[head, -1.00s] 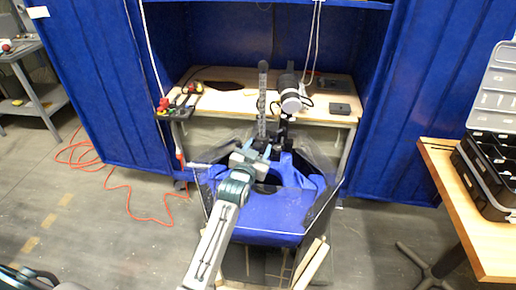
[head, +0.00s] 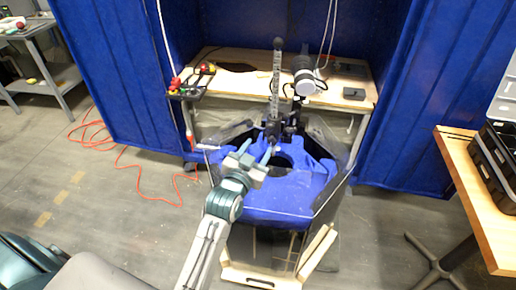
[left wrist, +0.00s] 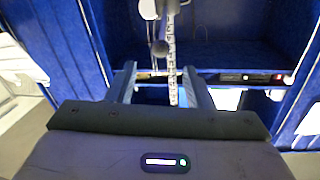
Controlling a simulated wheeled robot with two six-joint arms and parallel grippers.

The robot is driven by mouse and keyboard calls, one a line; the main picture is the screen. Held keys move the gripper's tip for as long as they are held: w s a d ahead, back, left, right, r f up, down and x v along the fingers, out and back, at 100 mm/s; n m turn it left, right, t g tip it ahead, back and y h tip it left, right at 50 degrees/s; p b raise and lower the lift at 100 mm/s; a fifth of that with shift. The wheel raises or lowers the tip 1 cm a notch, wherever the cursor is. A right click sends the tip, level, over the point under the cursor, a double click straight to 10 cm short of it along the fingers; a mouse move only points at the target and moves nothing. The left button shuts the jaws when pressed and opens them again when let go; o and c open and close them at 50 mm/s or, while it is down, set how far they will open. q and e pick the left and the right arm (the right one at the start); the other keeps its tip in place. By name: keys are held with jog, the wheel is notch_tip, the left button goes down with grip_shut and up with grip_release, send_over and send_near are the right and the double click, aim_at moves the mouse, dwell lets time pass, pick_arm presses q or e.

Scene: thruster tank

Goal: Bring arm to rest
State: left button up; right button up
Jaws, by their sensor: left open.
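My left arm reaches up from the bottom of the head view. Its gripper (head: 254,153) is open and empty, above the front left part of the blue-lined tank (head: 272,212). In the left wrist view the two fingers (left wrist: 160,88) stand apart, with a patterned upright post (left wrist: 171,60) seen between them, farther off. In the head view this post (head: 275,85) rises behind the gripper at the tank's back edge. My right gripper is not in view.
A wooden workbench (head: 235,84) with a white and black device (head: 304,76) stands behind the tank, between blue curtains (head: 110,80). A wooden table (head: 478,190) with a black case (head: 497,160) is at right. An orange cable (head: 150,188) lies on the open floor at left.

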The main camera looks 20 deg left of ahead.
pick_arm(q)
jog(key=s+a+f+g, duration=0.2)
jog(key=s+f+g, duration=0.4)
jog(key=s+f, duration=0.5)
jog(key=s+a+f+n+g, duration=0.15)
jog(key=s+g, duration=0.25)
jog(key=s, duration=0.6)
jog(key=s+a+f+g, duration=0.1)
jog(key=s+f+g, duration=0.25)
jog(key=s, duration=0.65)
notch_tip(320, 180, down, 29)
jog(key=a+g, duration=0.2)
jog(key=a, duration=0.1)
jog(key=s+f+g, duration=0.1)
jog(key=s+f, duration=1.7)
jog(key=f, duration=0.1)
jog(key=shift+a+f, duration=0.25)
jog(key=shift+a, duration=0.15)
